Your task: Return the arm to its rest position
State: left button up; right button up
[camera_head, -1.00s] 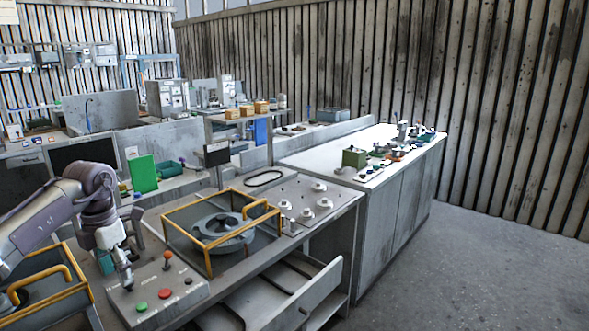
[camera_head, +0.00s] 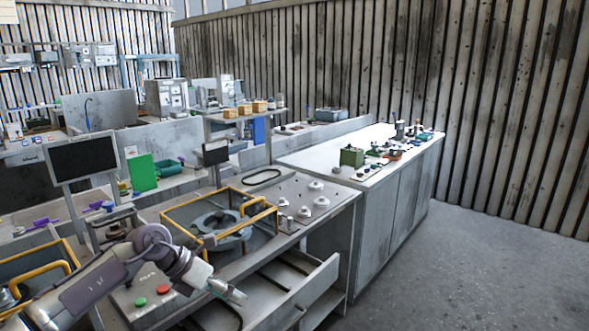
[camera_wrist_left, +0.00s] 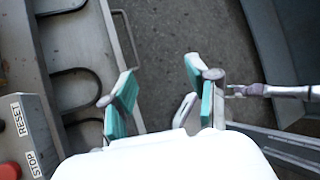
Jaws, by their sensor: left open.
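My left arm comes in from the lower left in the head view. Its gripper (camera_head: 228,291) is over the front edge of the bench, beside the open drawer (camera_head: 290,300). In the left wrist view the left gripper (camera_wrist_left: 160,100) is open, its green-padded fingers apart with nothing between them and the floor below. The control box (camera_head: 150,290) with a green button (camera_head: 140,302) and a red button (camera_head: 163,290) is partly hidden by the arm.
A yellow-framed fixture (camera_head: 215,222) holding a round grey housing stands behind the arm. A second yellow frame (camera_head: 40,262) is at the left. A white-topped counter (camera_head: 320,160) with small parts is farther back. Open floor (camera_head: 470,270) lies to the right.

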pick_arm(q)
jog(key=s+d+r+n+t+h, duration=0.2)
jog(key=d+r+n+t+h, duration=0.25)
jog(key=d, duration=0.25)
jog(key=s+d+r+n+t+h, duration=0.3)
jog(key=d+n+t+h, duration=0.15)
jog(key=d, duration=0.25)
jog(key=s+a+f+n+t+y, duration=0.25)
jog(key=a+f+n+y, duration=0.5)
jog(key=n, duration=0.55)
jog(key=s+a+f+n+t+y, duration=0.1)
jog(key=s+a+f+n+y, duration=0.4)
jog(key=a+n+y, duration=0.65)
jog(key=s+a+f+n+g+h, duration=0.1)
jog(key=s+f+n+g, duration=0.5)
jog(key=s, duration=0.5)
jog(key=s+f+n+g+h, duration=0.15)
jog(key=s+f+g, duration=0.45)
jog(key=s, duration=0.6)
notch_tip(320, 180, down, 26)
jog(key=s, duration=0.1)
jog(key=s+a+f+g, duration=0.1)
jog(key=s+a+f, duration=0.2)
jog(key=s+f, duration=1.4)
jog(key=shift+s+f+g, duration=0.25)
jog(key=shift+f+g, duration=0.1)
